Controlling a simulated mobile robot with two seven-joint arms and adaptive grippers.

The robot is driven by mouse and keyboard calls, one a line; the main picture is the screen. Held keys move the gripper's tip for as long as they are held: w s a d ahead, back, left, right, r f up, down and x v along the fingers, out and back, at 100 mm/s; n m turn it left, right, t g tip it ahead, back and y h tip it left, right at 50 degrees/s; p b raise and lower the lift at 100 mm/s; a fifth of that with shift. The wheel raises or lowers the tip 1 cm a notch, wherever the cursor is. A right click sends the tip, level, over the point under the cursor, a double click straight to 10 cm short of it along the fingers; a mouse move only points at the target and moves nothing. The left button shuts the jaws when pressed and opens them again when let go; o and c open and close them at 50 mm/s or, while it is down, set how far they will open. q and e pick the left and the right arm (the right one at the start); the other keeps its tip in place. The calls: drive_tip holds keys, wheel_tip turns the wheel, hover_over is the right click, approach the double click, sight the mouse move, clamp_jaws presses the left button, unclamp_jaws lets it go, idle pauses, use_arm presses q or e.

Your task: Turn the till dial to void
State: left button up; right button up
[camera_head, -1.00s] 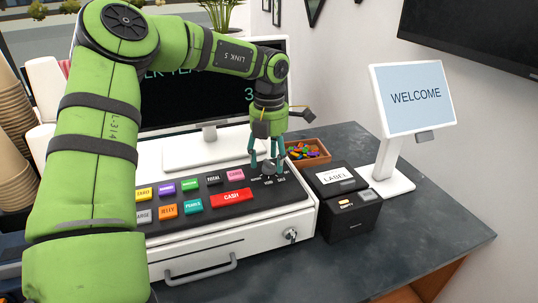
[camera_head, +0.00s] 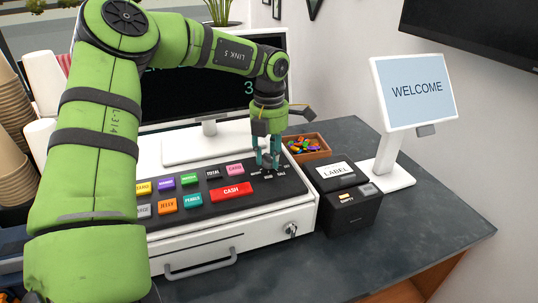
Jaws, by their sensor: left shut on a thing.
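The till (camera_head: 232,237) is a white cash register with a dark sloped key panel and coloured keys, among them a red CASH key (camera_head: 231,191). The till dial (camera_head: 267,172) is a small dark knob at the right end of the key panel, with small white labels around it. My left gripper (camera_head: 269,163) comes down from above and is shut on the dial. Its fingers hide most of the dial, so I cannot tell which label it points to. My right gripper is not in view.
A label printer (camera_head: 341,208) stands right of the till. A wooden box of coloured pieces (camera_head: 306,146) sits behind it. A WELCOME screen (camera_head: 414,92) stands on a white base at right. Stacked cups (camera_head: 14,118) are at far left. The right counter is clear.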

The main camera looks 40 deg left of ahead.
use_arm(q)
drive_tip(key=shift+f+m+b, duration=0.2)
drive_tip(key=shift+m+b, duration=0.55)
drive_tip(key=shift+m, duration=0.25)
drive_tip(key=shift+m+b, duration=0.35)
drive_tip(key=shift+m, duration=0.45)
drive_tip(key=shift+r+m+b, duration=0.1)
drive_tip(key=shift+m+b, duration=0.3)
drive_tip(key=shift+m, duration=1.8)
drive_tip(key=o, duration=1.2)
drive_tip(key=shift+c, duration=0.2)
drive_tip(key=shift+r, duration=0.1)
